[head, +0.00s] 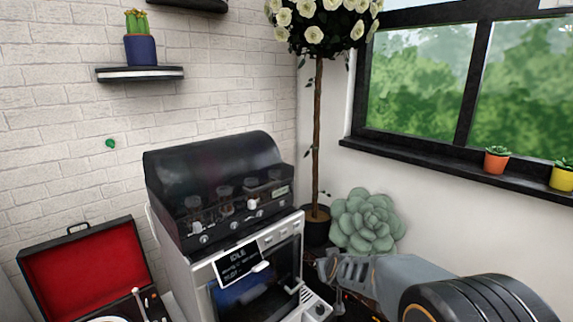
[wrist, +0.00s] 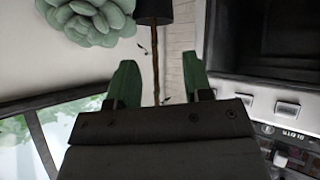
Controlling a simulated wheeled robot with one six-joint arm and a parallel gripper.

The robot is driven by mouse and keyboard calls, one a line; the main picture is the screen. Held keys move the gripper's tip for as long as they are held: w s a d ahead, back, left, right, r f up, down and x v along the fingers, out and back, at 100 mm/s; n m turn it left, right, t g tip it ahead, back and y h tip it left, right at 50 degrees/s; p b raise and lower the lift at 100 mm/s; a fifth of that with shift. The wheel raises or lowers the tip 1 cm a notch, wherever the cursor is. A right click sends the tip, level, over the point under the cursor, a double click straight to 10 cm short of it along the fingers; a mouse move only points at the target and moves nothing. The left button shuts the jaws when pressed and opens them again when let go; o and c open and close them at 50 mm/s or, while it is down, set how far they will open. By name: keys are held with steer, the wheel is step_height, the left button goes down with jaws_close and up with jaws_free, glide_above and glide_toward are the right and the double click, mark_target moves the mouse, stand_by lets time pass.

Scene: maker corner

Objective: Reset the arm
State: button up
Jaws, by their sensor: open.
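My gripper (wrist: 160,85) shows in the wrist view with its two green fingers spread apart and nothing between them. In the head view my grey arm reaches in from the lower right, and its end (head: 326,266) is close to the right front of the machine (head: 178,280). I cannot tell from the head view whether it touches the machine. In the wrist view the machine's dark opening and knobs (wrist: 287,108) are to the right of the fingers.
A large green succulent (head: 364,222) and a potted rose tree (head: 317,232) stand behind my arm. An open red-lined record player (head: 85,262) is at the lower left. Small potted plants (head: 496,160) line the window sill. A cactus shelf (head: 140,74) hangs on the wall.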

steer(key=s+d+r+g+p, duration=0.1)
steer(key=s+r+g+p, duration=0.1)
steer(key=s+r, duration=0.3)
steer(key=s+d+r+m+g+p, duration=0.1)
steer(key=s+r+p, duration=0.3)
steer(key=s, duration=0.8)
steer(key=s+d+r+m+g+p, duration=0.1)
steer(key=s+r+g+p, duration=0.2)
steer(key=s+r, duration=0.3)
steer(key=s+g, duration=0.1)
steer(key=s, duration=0.2)
steer(key=shift+d+r+p, duration=0.2)
steer(key=shift+r+p, duration=0.1)
steer(key=shift+p, duration=0.05)
